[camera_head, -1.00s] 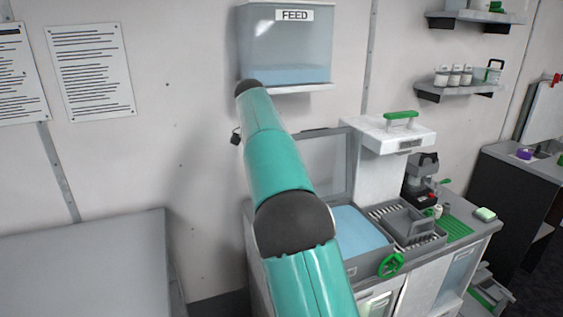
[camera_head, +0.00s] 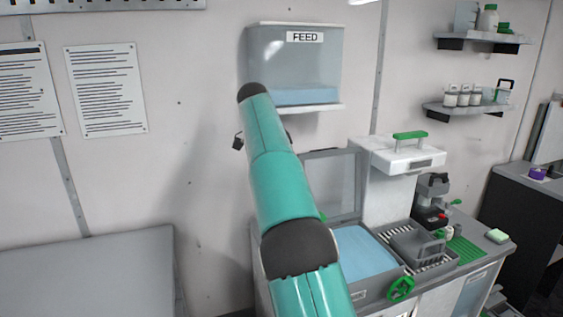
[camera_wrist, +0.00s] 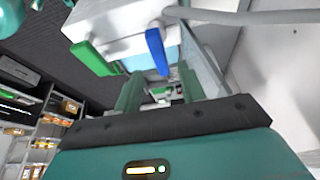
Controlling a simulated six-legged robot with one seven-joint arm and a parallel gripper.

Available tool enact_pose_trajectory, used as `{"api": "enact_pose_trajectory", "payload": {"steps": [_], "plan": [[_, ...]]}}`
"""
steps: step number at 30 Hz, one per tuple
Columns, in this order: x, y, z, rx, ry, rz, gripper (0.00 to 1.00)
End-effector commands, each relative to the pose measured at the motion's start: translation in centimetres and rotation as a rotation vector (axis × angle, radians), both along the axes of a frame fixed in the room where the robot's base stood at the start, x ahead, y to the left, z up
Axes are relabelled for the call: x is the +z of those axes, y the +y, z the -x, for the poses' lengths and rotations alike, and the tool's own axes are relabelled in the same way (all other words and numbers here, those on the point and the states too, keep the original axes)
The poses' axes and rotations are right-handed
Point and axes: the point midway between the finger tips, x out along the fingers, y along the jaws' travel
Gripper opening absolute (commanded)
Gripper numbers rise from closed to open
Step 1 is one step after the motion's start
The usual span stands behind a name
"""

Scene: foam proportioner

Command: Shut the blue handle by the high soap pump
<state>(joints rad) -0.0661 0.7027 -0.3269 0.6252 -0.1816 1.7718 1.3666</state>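In the wrist view, the blue handle (camera_wrist: 157,52) sticks out from a white box-shaped unit (camera_wrist: 115,22), just beyond my gripper's fingertips. A green handle (camera_wrist: 92,58) is on the same unit, to its left. My gripper (camera_wrist: 159,88) has its two green fingers apart with a gap between them, and nothing is seen held. The blue handle appears beyond the gap between the fingers; I cannot tell whether a finger touches it. In the head view, the blue handle is not seen and my teal arm hides part of the scene.
A clear FEED tank (camera_head: 294,65) is on the wall behind my arm. A grey workstation with a blue basin (camera_head: 362,253) and green wheel (camera_head: 401,289) stands at lower right. A grey pipe (camera_wrist: 240,16) runs beside the blue handle. Wall shelves (camera_head: 468,108) are at right.

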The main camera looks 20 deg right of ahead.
Motion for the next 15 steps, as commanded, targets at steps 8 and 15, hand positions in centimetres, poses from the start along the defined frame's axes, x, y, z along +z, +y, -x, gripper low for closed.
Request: {"api": "enact_pose_trajectory", "payload": {"steps": [8,15], "plan": [[2.2,0.9,-0.1,0.000,-0.002,0.000,0.40],[2.8,1.2,0.0,0.000,0.000,-0.001,0.40]]}}
